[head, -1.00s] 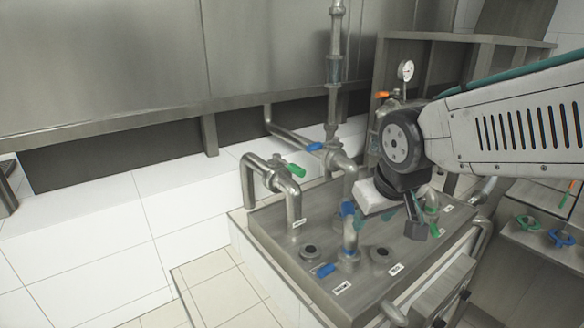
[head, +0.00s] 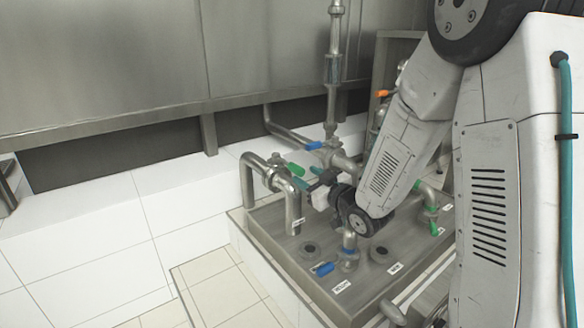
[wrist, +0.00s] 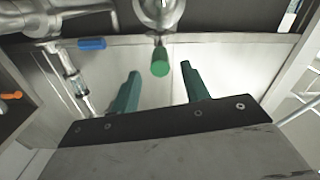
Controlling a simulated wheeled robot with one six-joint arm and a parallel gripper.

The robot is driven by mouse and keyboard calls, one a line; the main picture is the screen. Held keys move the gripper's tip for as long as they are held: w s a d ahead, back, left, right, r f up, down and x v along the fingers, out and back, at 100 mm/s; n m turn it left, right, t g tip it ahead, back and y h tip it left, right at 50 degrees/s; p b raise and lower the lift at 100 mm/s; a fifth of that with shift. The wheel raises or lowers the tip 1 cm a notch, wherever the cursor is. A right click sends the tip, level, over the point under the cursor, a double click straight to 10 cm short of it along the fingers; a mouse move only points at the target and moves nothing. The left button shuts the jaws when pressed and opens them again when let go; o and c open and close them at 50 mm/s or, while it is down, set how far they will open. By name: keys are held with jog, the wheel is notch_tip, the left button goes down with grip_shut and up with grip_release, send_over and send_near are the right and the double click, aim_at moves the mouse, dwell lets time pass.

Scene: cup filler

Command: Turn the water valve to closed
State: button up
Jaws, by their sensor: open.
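Several pipe valves with coloured handles stand on a metal box; the frames do not show which is the water valve. A green handle (head: 295,169) sits on the bent pipe at the left. In the wrist view the green handle (wrist: 160,62) points toward me, between the lines of my two fingers and just beyond their tips. My gripper (head: 309,178) is open and empty, close to the right of that handle. Its teal fingers also show in the wrist view (wrist: 161,72). A blue handle (head: 315,145) is behind, and it lies left in the wrist view (wrist: 92,44).
Another blue-handled valve (head: 325,269) stands at the front of the metal box (head: 318,291). A green-handled valve (head: 434,228) is at the right, partly behind my arm. An orange handle (head: 382,94) is farther back. A tall vertical pipe (head: 333,70) rises behind my gripper.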

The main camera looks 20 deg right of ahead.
aim_at(292, 167)
jog(key=x, duration=0.7)
jog(key=shift+w+a, duration=0.15)
jog(key=shift+w, duration=0.2)
grip_shut()
